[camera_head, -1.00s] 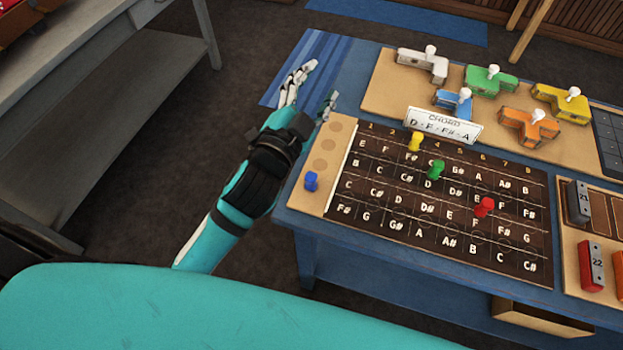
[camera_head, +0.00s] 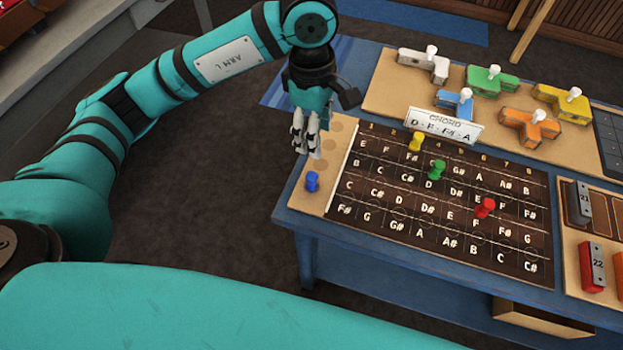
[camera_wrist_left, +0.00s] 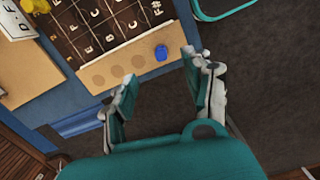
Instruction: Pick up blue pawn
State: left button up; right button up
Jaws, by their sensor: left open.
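The blue pawn (camera_head: 312,181) stands upright on the light wooden strip (camera_head: 307,203) at the left end of the fretboard-like note board. It also shows in the left wrist view (camera_wrist_left: 161,53), beyond the fingertips and between the directions of the two fingers. My left gripper (camera_head: 305,148) points down near the strip, a little behind the pawn in the head view, apart from it. Its fingers are spread and empty, as the left wrist view (camera_wrist_left: 160,88) shows. My right gripper is in neither view.
The dark note board (camera_head: 440,213) carries a yellow pawn (camera_head: 416,141), a green pawn (camera_head: 436,170) and a red pawn (camera_head: 485,208). A white chord card (camera_head: 444,125) stands behind it. Several coloured blocks with white knobs sit on a wooden tray (camera_head: 385,92) at the back.

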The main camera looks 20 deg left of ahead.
pick_arm(q)
jog(key=a, duration=0.2)
jog(key=p, duration=0.3)
send_near(312, 177)
jog(key=shift+y, duration=0.4)
notch_tip(312, 177, down, 5)
jog(key=shift+d+f, duration=0.15)
jog(key=shift+f, duration=0.1)
notch_tip(312, 177, down, 5)
jog(key=shift+d+r+p, duration=0.15)
jog(key=shift+r+p, duration=0.05)
jog(key=shift+p, duration=0.7)
jog(key=shift+f, duration=0.55)
jog(key=c, duration=1)
jog(key=shift+r, duration=0.1)
